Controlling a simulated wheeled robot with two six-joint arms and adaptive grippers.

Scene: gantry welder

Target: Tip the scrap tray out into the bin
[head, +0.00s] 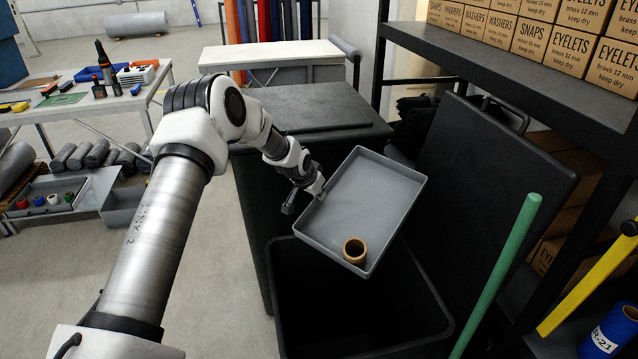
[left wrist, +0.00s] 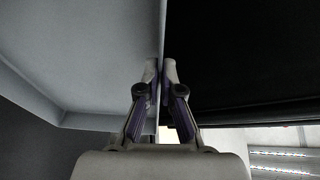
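The grey scrap tray (head: 372,192) is held in the air over the open black bin (head: 440,322). It looks tilted, with its near edge lower. A brown ring-shaped piece (head: 355,250) sits inside it against the near wall. My left gripper (head: 318,190) is at the tray's left wall. In the left wrist view its fingers (left wrist: 160,75) are shut on the wall of the tray (left wrist: 85,50). The bin's dark inside shows below the tray, and I cannot make out any contents. My right gripper is not in view.
A black lid-like panel (head: 485,165) stands open behind the bin. A closed black container (head: 305,105) is at the back left. A green pole (head: 508,260) rises on the right, near a shelf (head: 480,70) with cartons. A workbench (head: 140,103) stands far left.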

